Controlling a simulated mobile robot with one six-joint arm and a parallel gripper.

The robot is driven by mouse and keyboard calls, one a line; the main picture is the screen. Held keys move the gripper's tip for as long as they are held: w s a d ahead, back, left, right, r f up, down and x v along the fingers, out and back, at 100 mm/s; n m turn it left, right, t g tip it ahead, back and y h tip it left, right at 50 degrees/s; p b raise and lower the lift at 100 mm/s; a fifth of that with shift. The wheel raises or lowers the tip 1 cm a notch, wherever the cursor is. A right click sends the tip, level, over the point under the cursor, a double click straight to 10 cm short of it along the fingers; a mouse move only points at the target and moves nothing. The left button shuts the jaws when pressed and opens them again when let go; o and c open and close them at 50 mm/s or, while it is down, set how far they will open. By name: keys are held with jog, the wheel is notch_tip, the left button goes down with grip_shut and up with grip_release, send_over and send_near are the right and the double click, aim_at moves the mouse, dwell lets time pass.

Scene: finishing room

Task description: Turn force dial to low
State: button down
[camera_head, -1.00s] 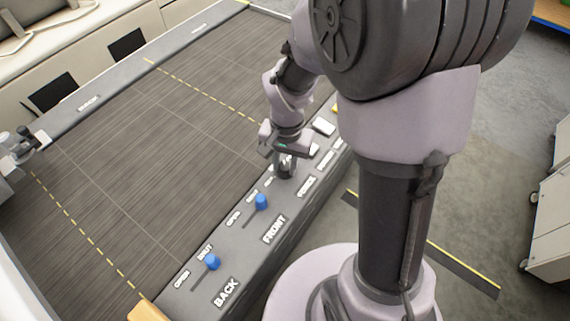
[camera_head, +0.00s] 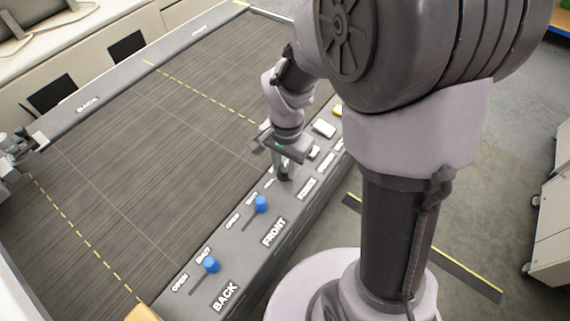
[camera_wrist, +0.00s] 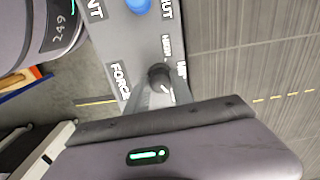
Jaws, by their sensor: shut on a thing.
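The force dial (camera_wrist: 158,74) is a small dark round knob on the grey control panel. In the wrist view it sits beside the FORCE label (camera_wrist: 120,81). Small white labels around it are too partly hidden to read fully. My gripper (camera_wrist: 157,88) is shut on the dial, its light fingers on the knob. In the head view my gripper (camera_head: 283,175) points down at the panel (camera_head: 205,303), and it hides most of the dial there. The dial's exact setting cannot be read.
Two blue slider knobs, the front one (camera_head: 261,204) and the back one (camera_head: 211,265), stand on the panel left of my gripper. White buttons (camera_head: 324,128) lie to its right. A wide dark table surface (camera_head: 130,150) with dashed yellow lines lies beyond the panel.

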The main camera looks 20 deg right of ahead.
aim_at(286, 169)
jog(key=c, duration=1.1)
grip_release()
jog(key=shift+r, duration=0.1)
notch_tip(286, 169, up, 17)
jog(key=p, duration=0.6)
jog(key=shift+s+d+r+p, duration=0.15)
jog(key=shift+p, duration=0.15)
jog(key=shift+s, duration=0.1)
